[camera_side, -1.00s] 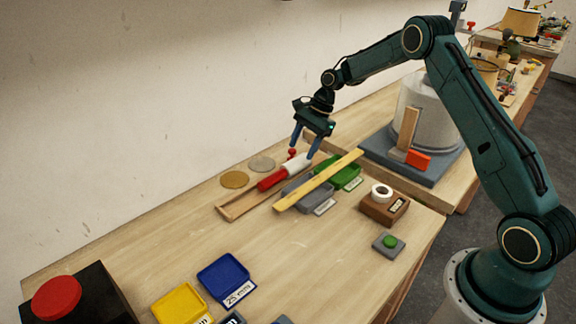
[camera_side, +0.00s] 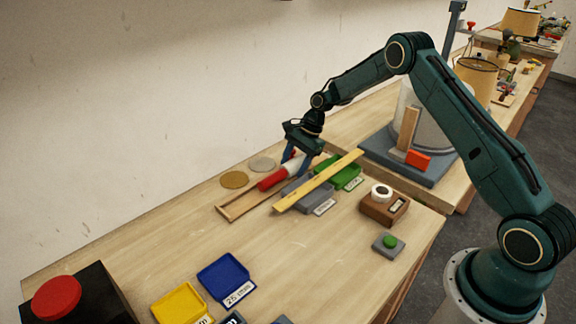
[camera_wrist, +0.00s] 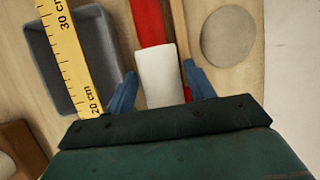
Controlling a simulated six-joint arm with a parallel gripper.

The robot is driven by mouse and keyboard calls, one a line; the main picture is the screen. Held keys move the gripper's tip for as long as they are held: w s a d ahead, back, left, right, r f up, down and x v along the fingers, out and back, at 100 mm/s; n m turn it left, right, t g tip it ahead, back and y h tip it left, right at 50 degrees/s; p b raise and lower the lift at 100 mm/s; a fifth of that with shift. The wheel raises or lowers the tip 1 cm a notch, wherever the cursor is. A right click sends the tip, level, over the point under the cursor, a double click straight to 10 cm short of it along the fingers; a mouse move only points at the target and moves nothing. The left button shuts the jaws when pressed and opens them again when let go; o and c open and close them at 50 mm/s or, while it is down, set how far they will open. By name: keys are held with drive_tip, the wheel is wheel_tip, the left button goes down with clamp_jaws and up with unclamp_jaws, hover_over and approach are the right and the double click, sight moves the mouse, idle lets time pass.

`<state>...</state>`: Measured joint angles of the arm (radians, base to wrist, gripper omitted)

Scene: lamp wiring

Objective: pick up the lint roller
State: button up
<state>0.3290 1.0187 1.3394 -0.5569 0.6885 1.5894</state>
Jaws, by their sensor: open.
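The lint roller has a red handle (camera_side: 272,180) and a white roll (camera_side: 294,167). It lies along a shallow wooden tray (camera_side: 232,210) near the wall. In the wrist view the white roll (camera_wrist: 158,75) shows between my two blue fingers, with the red handle (camera_wrist: 148,22) beyond it. My gripper (camera_side: 295,170) is low over the roller, with its fingers on either side of the white roll. It is open, with a visible gap between each fingertip and the roll in the wrist view (camera_wrist: 160,82).
A yellow ruler (camera_side: 318,182) lies across a grey bin (camera_side: 320,205) and a green bin (camera_side: 350,178), close beside the roller. Two round discs (camera_side: 234,179) lie on the wall side. A grey base with a white cylinder stands to the right.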

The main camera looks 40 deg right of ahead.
drive_tip(key=shift+f, duration=0.1)
idle(0.4)
drive_tip(key=c, duration=0.8)
wheel_tip(320, 180, up, 20)
drive_tip(key=shift+r, duration=0.1)
idle(0.3)
idle(0.4)
